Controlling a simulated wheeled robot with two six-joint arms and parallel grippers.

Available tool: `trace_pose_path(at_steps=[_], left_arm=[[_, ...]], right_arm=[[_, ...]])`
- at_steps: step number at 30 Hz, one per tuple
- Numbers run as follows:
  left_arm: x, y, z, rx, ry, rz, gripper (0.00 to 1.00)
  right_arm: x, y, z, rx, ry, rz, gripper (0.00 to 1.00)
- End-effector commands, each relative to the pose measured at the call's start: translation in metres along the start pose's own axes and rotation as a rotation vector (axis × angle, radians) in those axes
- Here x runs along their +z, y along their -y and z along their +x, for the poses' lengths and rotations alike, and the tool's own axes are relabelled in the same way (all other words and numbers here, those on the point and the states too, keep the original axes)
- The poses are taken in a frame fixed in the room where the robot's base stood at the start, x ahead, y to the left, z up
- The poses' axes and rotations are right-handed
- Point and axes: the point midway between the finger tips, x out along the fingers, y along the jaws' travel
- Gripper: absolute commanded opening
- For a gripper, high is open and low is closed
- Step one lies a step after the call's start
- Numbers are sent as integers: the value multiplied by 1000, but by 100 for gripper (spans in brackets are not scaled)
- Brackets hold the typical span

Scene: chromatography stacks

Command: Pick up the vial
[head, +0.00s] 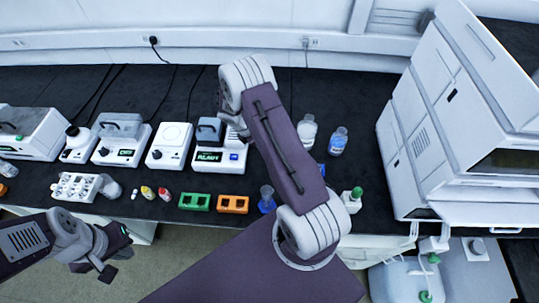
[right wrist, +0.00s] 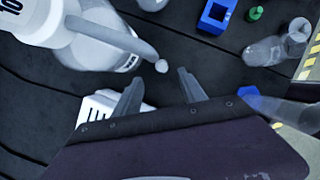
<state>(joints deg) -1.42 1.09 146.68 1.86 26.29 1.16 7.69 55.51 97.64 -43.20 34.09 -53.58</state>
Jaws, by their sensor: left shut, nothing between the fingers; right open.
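Small vials stand on the bench left of centre in the head view: a yellow-capped vial (head: 148,192), a red-capped vial (head: 164,194) and a small white one (head: 135,193). I cannot tell which one the task means. My left gripper (head: 112,252) is shut and empty at the lower left, in front of the bench edge. My right gripper is hidden behind its own arm in the head view. In the right wrist view my right gripper (right wrist: 160,90) is open above the dark bench, and I see nothing held. A small white tip (right wrist: 162,66) shows just beyond its fingers.
A green rack (head: 194,202) and orange rack (head: 233,204) stand right of the vials. A wash bottle (right wrist: 95,35) and a clear bottle (right wrist: 268,50) flank the right gripper. Instruments line the back left; a large white cabinet (head: 435,130) stands at right.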

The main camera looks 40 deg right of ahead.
Motion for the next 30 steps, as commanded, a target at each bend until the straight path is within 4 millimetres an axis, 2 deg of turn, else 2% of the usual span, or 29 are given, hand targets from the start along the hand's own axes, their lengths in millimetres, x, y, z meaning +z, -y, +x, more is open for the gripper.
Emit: trace_pose_path(at_steps=[6, 12, 19, 27, 28, 30], left_arm=[[0, 0, -4, 0, 0, 0, 0], [-1, 0, -6, 0, 0, 0, 0], [-1, 0, -13, 0, 0, 0, 0], [-1, 0, -13, 0, 0, 0, 0], [-1, 0, -13, 0, 0, 0, 0], [-1, 0, -13, 0, 0, 0, 0]], right_arm=[[0, 2, 32, -4, -1, 0, 49], [0, 2, 41, -3, -1, 0, 49], [0, 4, 81, -3, -2, 0, 49], [0, 4, 87, -2, -2, 2, 49], [0, 4, 87, -2, -2, 2, 43], [0, 4, 87, -2, -2, 1, 24]])
